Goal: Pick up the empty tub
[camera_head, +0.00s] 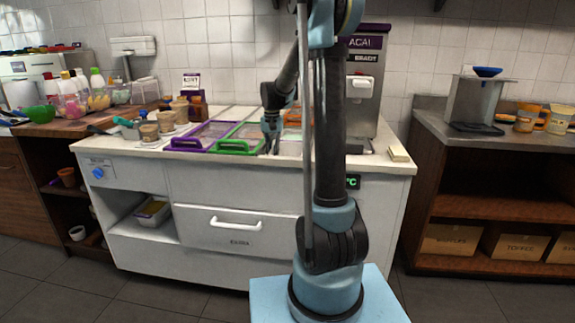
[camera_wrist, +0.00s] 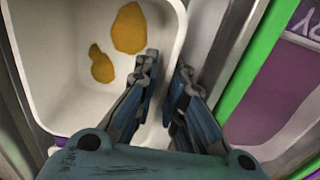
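The white tub (camera_wrist: 60,60) fills the upper left of the wrist view. It is open on top and holds only two orange-brown smears on its inside. My gripper (camera_wrist: 167,63) is at the tub's right wall, one finger over the inside and the other toward the outside. The fingers are partly closed, with a narrow gap between the tips and the tub's rim passing through it. In the head view my gripper (camera_head: 271,145) points down at the counter wells, beside the green-framed lid. The tub is largely hidden there.
The green-framed lid (camera_head: 234,147) and purple-framed lid (camera_head: 189,146) lie left of my gripper, and an orange-framed one (camera_head: 293,116) is behind right. The acai machine (camera_head: 365,85) stands right.

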